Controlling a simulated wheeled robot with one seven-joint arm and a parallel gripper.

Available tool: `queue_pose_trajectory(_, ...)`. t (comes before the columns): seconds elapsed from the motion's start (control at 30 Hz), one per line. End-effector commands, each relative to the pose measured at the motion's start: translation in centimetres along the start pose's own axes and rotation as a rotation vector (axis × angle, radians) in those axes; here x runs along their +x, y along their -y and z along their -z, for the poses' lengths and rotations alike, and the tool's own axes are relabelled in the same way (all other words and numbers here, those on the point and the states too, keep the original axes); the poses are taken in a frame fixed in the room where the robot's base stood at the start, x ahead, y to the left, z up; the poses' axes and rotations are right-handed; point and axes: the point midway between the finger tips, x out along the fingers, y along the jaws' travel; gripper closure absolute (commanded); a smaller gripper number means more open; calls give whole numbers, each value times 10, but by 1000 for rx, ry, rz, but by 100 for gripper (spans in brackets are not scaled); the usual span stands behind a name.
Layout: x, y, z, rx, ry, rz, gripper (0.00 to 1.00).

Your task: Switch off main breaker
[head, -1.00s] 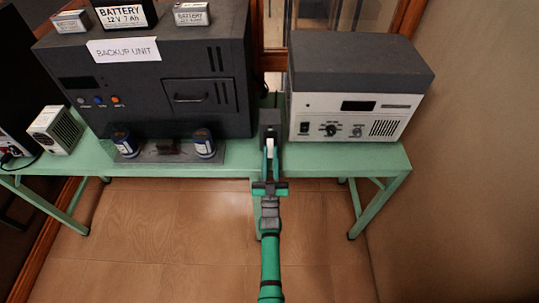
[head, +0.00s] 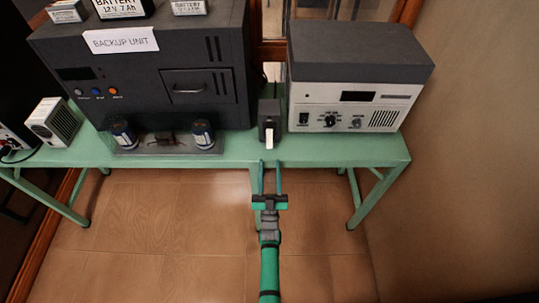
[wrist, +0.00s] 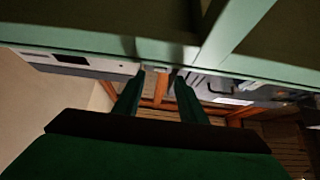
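The main breaker looks to be the small dark box (head: 269,110) with a white lever (head: 268,141) on its front. It stands at the front edge of the green table, between the large dark unit and the grey-topped device. The lever points down and towards me. My gripper (head: 269,164) is just in front of and below the lever, at the table's front edge. Its two green fingers are apart with nothing visible between them. In the wrist view my gripper (wrist: 158,74) is also spread, below the table edge; the breaker is not clear there.
The large dark backup unit (head: 140,75) stands left of the breaker, with a tray (head: 165,148) holding two blue cylinders before it. The grey-topped device (head: 350,110) is close on the right. The green table (head: 330,150) has open floor in front.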

Motion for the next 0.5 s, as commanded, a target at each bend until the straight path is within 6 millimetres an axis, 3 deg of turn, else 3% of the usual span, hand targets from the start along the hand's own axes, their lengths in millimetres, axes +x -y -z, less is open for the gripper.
queue_pose_trajectory(0.2, -24, 0, 0, 0, 1, 0, 62)
queue_pose_trajectory(0.5, -28, 0, 0, 0, 0, 0, 62)
